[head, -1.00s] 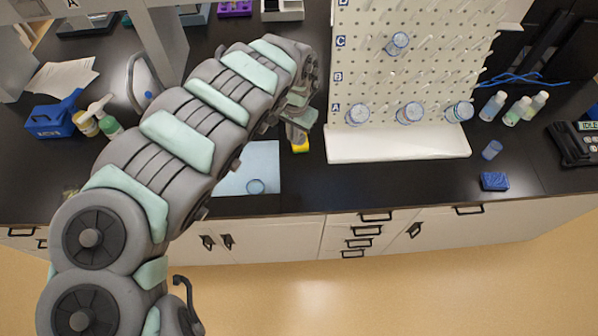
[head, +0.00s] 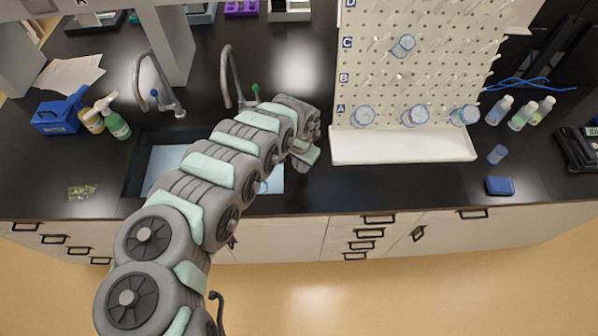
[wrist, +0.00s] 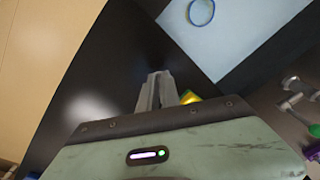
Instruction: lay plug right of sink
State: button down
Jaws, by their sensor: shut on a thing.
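The sink (head: 165,160) is a dark-rimmed basin with a pale blue floor, left of centre in the head view. Its floor also shows at the upper right of the wrist view (wrist: 235,35). My gripper (head: 302,158) is just right of the sink, low over the dark counter. In the wrist view its fingers (wrist: 156,82) are nearly together, over dark counter beside the sink edge. The thing in them, presumably the plug, cannot be made out against the black counter and behind the fingers.
A clear round vessel (wrist: 201,12) stands in the sink. Two taps (head: 230,75) stand behind it. The white pegboard rack's tray (head: 400,150) is to the right. Dark counter in front of the tray is clear.

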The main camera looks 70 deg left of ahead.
jog(key=shift+f, duration=1.1)
notch_tip(320, 180, down, 2)
jog(key=shift+w+d, duration=0.1)
jog(key=shift+w, duration=0.05)
jog(key=shift+f, duration=0.5)
jog(key=c, duration=1.6)
grip_release()
jog(key=shift+f, duration=0.1)
jog(key=shift+o, duration=0.2)
